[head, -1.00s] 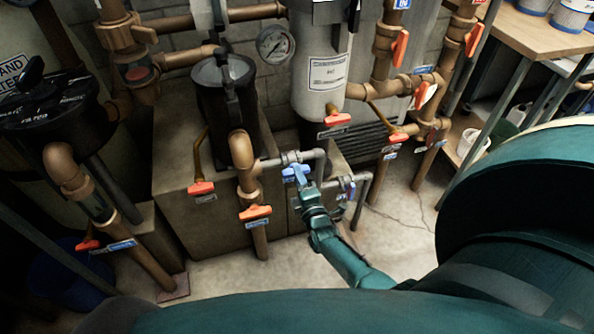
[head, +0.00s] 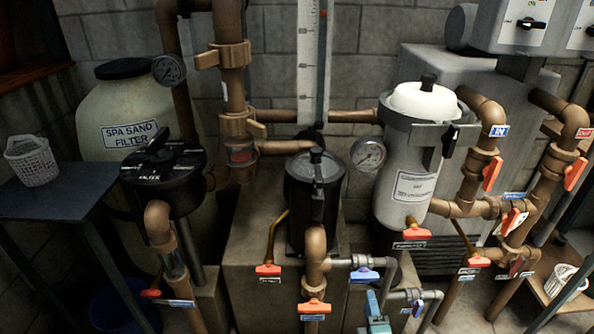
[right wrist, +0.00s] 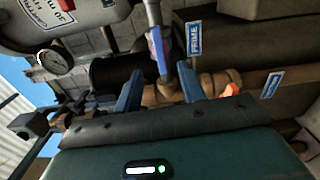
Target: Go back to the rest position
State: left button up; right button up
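My right gripper (head: 374,303) shows at the bottom of the head view, with teal housing and blue fingers. It is just below a blue-handled valve (head: 364,275) on a grey pipe, and a second blue handle (head: 418,307) is to its right. In the right wrist view the two blue fingers (right wrist: 158,86) stand apart with nothing gripped between them. A blue handle (right wrist: 158,50) on a grey pipe, with a PRIME tag (right wrist: 194,38) beside it, shows beyond the fingers. My left gripper is not in view.
Brown pipes with orange-handled valves (head: 314,307) surround a black strainer (head: 314,190) and a white-topped grey canister (head: 412,165). A spa sand filter (head: 128,105) and a dark table (head: 50,192) with a white basket (head: 32,160) are at left. Bare floor shows little, at lower right.

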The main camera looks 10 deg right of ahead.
pick_arm(q)
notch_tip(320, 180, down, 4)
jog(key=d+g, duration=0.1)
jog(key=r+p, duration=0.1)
jog(key=p, duration=0.3)
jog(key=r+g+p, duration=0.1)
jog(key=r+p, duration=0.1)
jog(key=p, duration=0.3)
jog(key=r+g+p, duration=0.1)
jog(key=p, duration=0.4)
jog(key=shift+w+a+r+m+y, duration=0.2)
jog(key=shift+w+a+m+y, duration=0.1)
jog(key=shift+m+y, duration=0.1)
pick_arm(e)
jog(key=s+a+r+m+g+y, duration=0.3)
jog(key=s+a+r+m, duration=0.3)
jog(key=r, duration=0.4)
jog(key=s+a+r+m+g+y, duration=0.4)
jog(key=s+a+r+m, duration=0.2)
jog(key=s+a+r, duration=0.3)
notch_tip(320, 180, up, 2)
jog(key=shift+s+a+r+m, duration=0.25)
jog(key=shift+s+m, duration=0.15)
jog(key=shift+s, duration=0.35)
